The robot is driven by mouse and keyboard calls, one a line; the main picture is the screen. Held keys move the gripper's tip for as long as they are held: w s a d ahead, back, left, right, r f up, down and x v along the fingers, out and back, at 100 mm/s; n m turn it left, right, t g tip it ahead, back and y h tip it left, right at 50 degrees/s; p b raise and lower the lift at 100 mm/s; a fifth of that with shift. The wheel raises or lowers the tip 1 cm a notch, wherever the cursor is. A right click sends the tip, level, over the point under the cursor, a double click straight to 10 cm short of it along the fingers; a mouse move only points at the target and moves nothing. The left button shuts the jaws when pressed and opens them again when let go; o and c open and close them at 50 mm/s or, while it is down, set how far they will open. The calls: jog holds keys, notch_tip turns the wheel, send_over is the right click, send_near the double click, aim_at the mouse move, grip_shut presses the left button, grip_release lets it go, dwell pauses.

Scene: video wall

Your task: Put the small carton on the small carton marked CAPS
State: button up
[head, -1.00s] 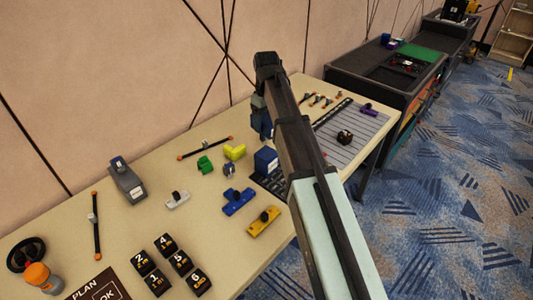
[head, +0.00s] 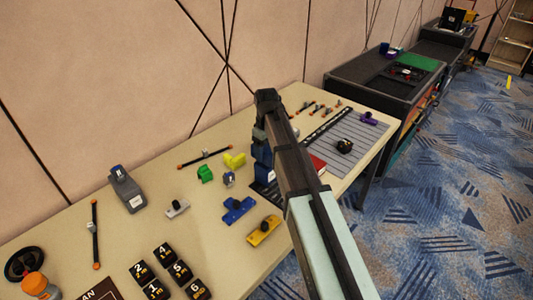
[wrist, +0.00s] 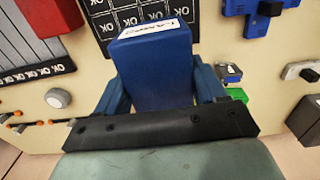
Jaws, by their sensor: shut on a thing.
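A blue small carton (wrist: 155,70) with a white label on one face is between the two fingers of my gripper (wrist: 160,92) in the wrist view. The gripper is shut on it. The label's print is too small and turned to read. In the head view the carton (head: 269,173) shows under my gripper (head: 262,152), partly hidden by my arm. I cannot tell whether it touches the table. A red box-like thing (head: 318,164) shows behind my arm in the head view, and at the top left of the wrist view (wrist: 50,15). No marking on it is readable.
A black printed sheet (wrist: 97,22) lies by the carton. A grey striped mat (head: 352,160) holds a black-knobbed thing (head: 344,146) and a purple clamp (head: 368,118). Blue (head: 238,210) and yellow (head: 263,231) clamps and a green block (head: 205,173) lie left of my arm.

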aim_at(266, 146)
jog(key=shift+f, duration=0.75)
jog(key=shift+f, duration=0.1)
jog(key=o, duration=1.2)
notch_tip(266, 146, up, 12)
jog(key=shift+r, duration=0.15)
